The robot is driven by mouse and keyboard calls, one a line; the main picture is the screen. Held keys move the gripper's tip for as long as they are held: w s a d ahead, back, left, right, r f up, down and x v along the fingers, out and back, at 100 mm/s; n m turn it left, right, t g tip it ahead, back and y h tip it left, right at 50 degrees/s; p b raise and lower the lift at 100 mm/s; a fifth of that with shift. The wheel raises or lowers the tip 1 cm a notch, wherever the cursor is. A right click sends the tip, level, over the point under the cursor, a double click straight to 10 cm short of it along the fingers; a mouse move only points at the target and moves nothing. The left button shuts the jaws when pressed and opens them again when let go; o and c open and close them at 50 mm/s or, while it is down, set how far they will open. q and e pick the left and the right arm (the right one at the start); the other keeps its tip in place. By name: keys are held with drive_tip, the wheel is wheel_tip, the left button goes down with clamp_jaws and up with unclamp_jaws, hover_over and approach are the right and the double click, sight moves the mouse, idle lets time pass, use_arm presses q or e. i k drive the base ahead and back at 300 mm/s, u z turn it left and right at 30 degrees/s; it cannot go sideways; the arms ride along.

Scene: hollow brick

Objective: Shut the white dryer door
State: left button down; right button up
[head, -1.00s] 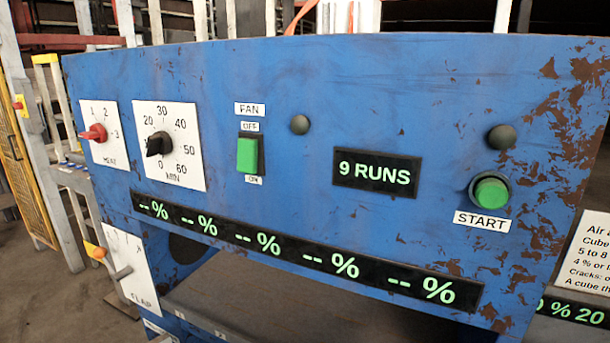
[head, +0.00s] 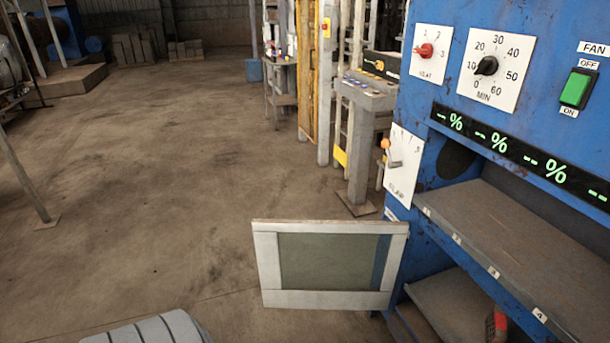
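The white dryer door (head: 265,262) has a white frame around a greenish window. It stands open in the lower middle of the head view, swung out to the left of the blue dryer (head: 428,140), its right edge near the dryer's front left side. The dryer's opening shows a dark shelf (head: 500,235) with numbered labels along its front edge. No gripper shows in the head view, so I cannot see where either is relative to the door.
A lever panel marked with a flap label (head: 402,175) is on the dryer's left front, above the door. A grey control stand (head: 362,135) and yellow fencing (head: 313,70) are behind. A grey ribbed object (head: 150,330) is at the bottom edge. The concrete floor at left is mostly clear.

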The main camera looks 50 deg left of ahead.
sight(266, 231)
drive_tip(key=k, duration=0.95)
drive_tip(key=u, duration=2.2)
drive_tip(key=i, duration=4.8)
drive_tip(key=z, duration=4.4)
drive_tip(key=i, duration=1)
drive_tip(key=u, duration=0.05)
